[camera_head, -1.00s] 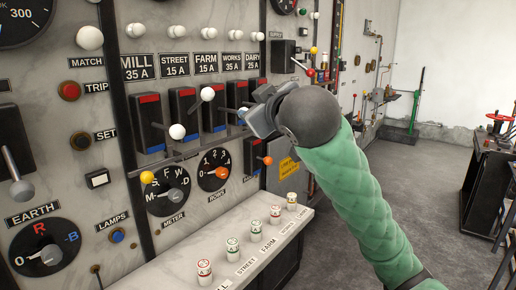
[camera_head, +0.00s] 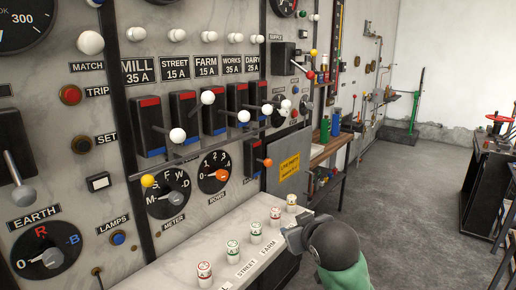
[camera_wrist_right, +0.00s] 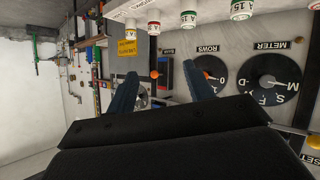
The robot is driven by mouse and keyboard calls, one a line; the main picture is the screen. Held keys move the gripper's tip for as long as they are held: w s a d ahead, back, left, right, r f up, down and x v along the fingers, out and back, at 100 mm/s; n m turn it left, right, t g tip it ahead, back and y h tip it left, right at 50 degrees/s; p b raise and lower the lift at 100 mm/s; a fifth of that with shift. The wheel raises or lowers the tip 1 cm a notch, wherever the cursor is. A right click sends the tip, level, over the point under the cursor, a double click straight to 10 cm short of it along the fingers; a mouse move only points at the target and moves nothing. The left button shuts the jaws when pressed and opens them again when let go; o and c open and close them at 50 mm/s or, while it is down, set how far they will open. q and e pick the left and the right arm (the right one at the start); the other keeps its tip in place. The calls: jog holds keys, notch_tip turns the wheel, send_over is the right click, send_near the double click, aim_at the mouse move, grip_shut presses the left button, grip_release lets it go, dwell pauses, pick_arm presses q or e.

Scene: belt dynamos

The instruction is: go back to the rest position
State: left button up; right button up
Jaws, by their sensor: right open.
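My right gripper (camera_head: 293,236) is low in the head view, beside the right end of the sloping ledge below the panel. Its jaws are open and nothing shows between them. In the right wrist view its two fingers (camera_wrist_right: 162,88) stand apart, with the panel beyond them upside down. The grey panel (camera_head: 107,165) carries a row of feeder switches (camera_head: 212,113) with white-knobbed levers, clear of the gripper. My left gripper is not in view.
Several small fuse-like caps (camera_head: 232,248) stand on the ledge (camera_head: 185,272). A wooden bench (camera_head: 335,148) with bottles is beyond the panel. A dark stand (camera_head: 485,180) is at the right. Open grey floor (camera_head: 410,190) lies between.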

jog(key=s+d+f+m+g, duration=0.1)
jog(key=s+f+g, duration=0.1)
jog(key=s+f, duration=0.45)
jog(key=s+d+f+m+g+h, duration=0.1)
jog(key=s+d+f, duration=0.15)
jog(key=f, duration=0.75)
jog(key=s+f+g, duration=0.2)
jog(key=s+f, duration=0.3)
jog(key=f, duration=0.3)
jog(key=s+f+g, duration=0.2)
jog(key=s+f, duration=0.5)
jog(key=s, duration=0.3)
jog(key=s+f+m+g+p, duration=0.1)
jog(key=s+f+g, duration=0.1)
jog(key=s+f, duration=0.5)
jog(key=s, duration=0.4)
jog(key=shift+d+f+g, duration=0.2)
jog(key=shift+g, duration=0.2)
jog(key=shift+s, duration=0.1)
